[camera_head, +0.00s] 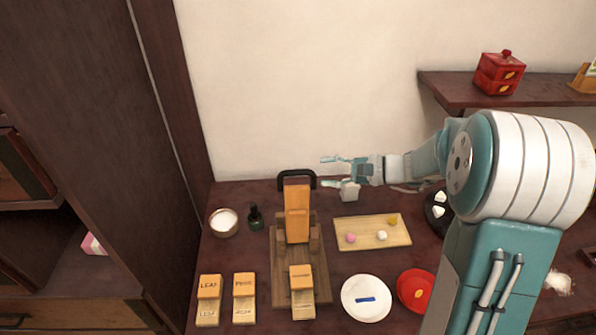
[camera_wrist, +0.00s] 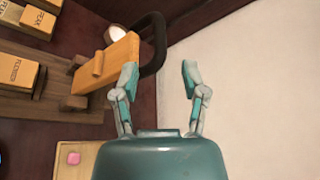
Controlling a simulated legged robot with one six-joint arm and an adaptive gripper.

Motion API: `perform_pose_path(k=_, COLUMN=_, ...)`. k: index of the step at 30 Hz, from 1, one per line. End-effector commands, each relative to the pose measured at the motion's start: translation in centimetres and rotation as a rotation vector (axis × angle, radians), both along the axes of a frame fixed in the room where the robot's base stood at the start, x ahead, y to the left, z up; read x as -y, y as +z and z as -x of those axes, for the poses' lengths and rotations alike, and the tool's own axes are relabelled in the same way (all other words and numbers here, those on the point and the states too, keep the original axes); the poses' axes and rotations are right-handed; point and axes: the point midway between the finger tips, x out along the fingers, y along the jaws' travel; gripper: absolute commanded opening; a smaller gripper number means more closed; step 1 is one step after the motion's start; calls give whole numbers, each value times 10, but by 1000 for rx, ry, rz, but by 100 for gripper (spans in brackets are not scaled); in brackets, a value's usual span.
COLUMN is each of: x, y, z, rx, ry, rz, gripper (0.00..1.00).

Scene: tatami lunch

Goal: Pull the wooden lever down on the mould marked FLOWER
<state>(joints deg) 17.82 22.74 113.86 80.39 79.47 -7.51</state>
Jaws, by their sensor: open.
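The mould press has a wooden lever (camera_head: 297,208) that stands upright with a black handle (camera_head: 297,174) at its top. In the wrist view the lever (camera_wrist: 107,62) and the black bar (camera_wrist: 157,45) lie ahead and to the left. A wooden mould block (camera_head: 301,278), whose label seems to read FLOWER, sits at the front of the press base; it also shows in the wrist view (camera_wrist: 18,75). My gripper (camera_head: 324,172) is open and empty, just right of the handle. In the wrist view (camera_wrist: 160,73) its left finger overlaps the lever's edge; I cannot tell whether they touch.
Two more labelled mould blocks, one marked LEAF (camera_head: 209,287) and another (camera_head: 244,285), stand at the front left. A wooden board (camera_head: 345,222) with sweets lies right of the press. A white plate (camera_head: 366,312) and a red dish (camera_head: 405,280) are in front. The wall (camera_wrist: 245,85) is close behind.

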Motion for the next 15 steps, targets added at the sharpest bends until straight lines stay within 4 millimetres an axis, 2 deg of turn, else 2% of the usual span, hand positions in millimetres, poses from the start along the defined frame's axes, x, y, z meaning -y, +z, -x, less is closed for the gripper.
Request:
perform_pose_path(k=3, x=-23, y=-7, z=-7, rx=-2, ry=5, rz=0, gripper=57)
perform_pose_path(k=9, x=-55, y=-15, z=-17, rx=-2, ry=4, rz=1, gripper=57)
perform_pose_path(k=15, x=-71, y=-19, z=-23, rx=-1, ry=3, rz=1, gripper=57)
